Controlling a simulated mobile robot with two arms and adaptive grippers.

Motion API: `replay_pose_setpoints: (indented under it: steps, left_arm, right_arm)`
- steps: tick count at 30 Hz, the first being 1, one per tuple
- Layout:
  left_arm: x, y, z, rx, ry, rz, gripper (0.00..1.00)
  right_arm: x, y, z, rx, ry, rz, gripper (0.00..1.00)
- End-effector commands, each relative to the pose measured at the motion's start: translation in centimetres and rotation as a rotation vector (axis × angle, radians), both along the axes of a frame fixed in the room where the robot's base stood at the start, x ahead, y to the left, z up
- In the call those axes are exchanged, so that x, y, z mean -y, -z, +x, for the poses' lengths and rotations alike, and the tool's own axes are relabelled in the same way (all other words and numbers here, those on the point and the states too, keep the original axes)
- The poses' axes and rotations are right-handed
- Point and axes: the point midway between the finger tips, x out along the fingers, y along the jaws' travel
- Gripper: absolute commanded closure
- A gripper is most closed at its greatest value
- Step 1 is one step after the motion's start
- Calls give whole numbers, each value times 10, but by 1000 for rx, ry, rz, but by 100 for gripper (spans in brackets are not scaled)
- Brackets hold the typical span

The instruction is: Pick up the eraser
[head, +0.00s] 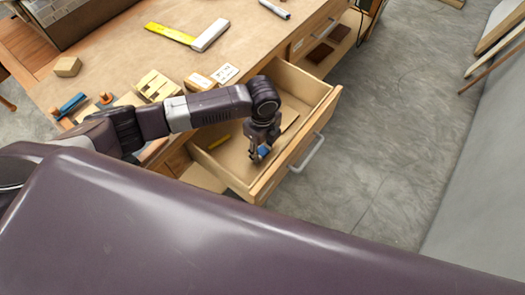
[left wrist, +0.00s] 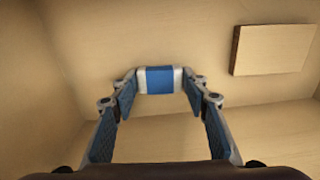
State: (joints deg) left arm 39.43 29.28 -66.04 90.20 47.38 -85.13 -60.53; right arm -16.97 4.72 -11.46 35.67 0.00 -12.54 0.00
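The eraser is a small block with a blue middle and white ends, seen in the left wrist view (left wrist: 160,80). In the head view its blue part (head: 263,151) shows inside the open drawer, under my left gripper. My left gripper (head: 259,154) points down into the drawer. In the left wrist view its two fingers (left wrist: 160,88) are spread, one on each side of the eraser, with the tips close to its ends. I cannot tell whether they touch it. My right gripper is not in view.
The open wooden drawer (head: 296,154) has walls close around my gripper. A flat wooden piece (left wrist: 272,50) and a yellow item (head: 219,142) lie in it. The workbench (head: 130,55) holds a yellow-and-white square (head: 190,35), boxes and tools. Floor to the right is clear.

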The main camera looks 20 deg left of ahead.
Motion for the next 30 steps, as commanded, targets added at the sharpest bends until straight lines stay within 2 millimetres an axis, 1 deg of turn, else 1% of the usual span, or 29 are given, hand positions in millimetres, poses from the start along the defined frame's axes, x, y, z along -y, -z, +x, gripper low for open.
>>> replay_pose_setpoints:
  steps: [1,3,4,11,14,17,20,23,30]
  left_arm:
    - [0,0,0,0,0,0,73]
    - [0,0,0,0,0,0,81]
    - [0,0,0,0,0,0,82]
    - [0,-1,0,0,0,0,83]
    - [0,-5,1,1,0,-2,83]
    - [0,-14,1,1,1,-2,83]
    - [0,-28,1,4,1,-2,83]
    - [0,-50,2,5,1,-2,83]
    - [0,-121,2,7,2,-2,83]
  right_arm:
    - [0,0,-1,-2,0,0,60]
    - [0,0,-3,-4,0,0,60]
    - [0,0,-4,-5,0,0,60]
    - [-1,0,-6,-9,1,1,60]
    - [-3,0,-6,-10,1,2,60]
    - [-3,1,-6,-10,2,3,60]
    - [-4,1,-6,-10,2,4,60]
    - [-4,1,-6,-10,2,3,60]
    - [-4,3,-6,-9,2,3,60]
